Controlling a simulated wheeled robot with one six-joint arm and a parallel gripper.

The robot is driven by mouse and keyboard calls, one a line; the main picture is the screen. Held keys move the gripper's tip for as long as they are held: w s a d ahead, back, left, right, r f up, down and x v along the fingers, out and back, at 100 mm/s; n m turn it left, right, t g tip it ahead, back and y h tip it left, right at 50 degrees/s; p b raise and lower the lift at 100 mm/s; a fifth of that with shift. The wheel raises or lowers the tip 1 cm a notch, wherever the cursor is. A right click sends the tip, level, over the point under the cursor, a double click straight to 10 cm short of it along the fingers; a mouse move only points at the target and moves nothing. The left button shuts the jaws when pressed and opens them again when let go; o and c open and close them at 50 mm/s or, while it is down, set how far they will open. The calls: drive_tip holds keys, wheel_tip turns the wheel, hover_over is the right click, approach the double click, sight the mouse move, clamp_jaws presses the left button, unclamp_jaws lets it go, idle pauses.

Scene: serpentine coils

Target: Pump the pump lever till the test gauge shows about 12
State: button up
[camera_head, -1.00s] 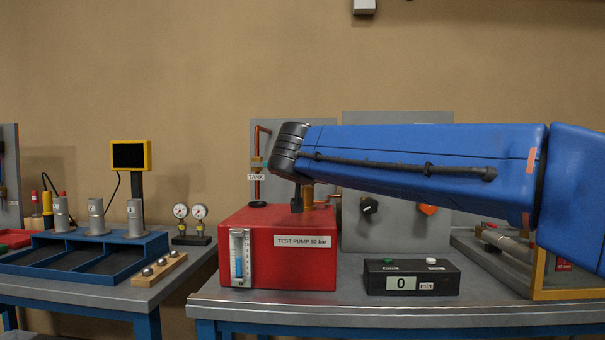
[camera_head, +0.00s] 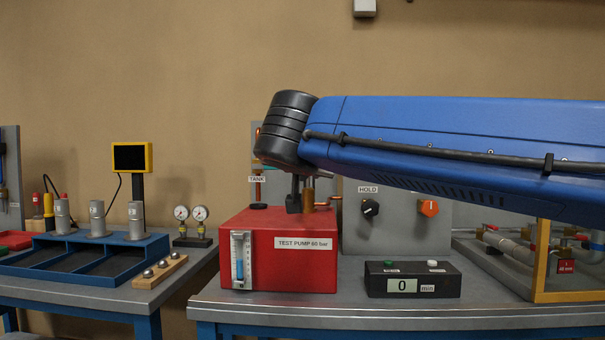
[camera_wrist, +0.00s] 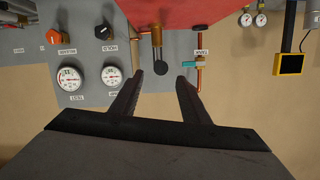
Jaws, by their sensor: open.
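The pump lever (camera_wrist: 158,60) looks like a dark bar with a round end beside a brass fitting. My gripper (camera_wrist: 160,78) is open, and the lever's round end appears between its fingertips in the picture; I see no contact. Two white dial gauges sit on the grey panel, the left one (camera_wrist: 70,79) and the right one (camera_wrist: 111,76); their labels and readings are too small to read surely.
A HOLD knob (camera_head: 370,207) and an orange knob (camera_head: 429,208) are on the panel. A black timer box (camera_head: 410,280) showing 0 stands right of the pump. A copper tank pipe (camera_wrist: 199,75) runs near the right finger. Blue trays (camera_head: 85,255) are on the left bench.

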drive_tip(key=shift+v, duration=2.9)
drive_tip(key=w+f+n+t, duration=0.1)
drive_tip(key=w, duration=0.5)
drive_tip(key=w+f+n, duration=0.1)
drive_tip(key=w, duration=0.6)
drive_tip(key=w+f+n+t, duration=0.1)
drive_tip(key=w+n, duration=0.1)
drive_tip(key=w, duration=0.5)
drive_tip(key=shift+f+t+h, duration=0.3)
drive_tip(key=shift+h, duration=0.1)
clamp_jaws()
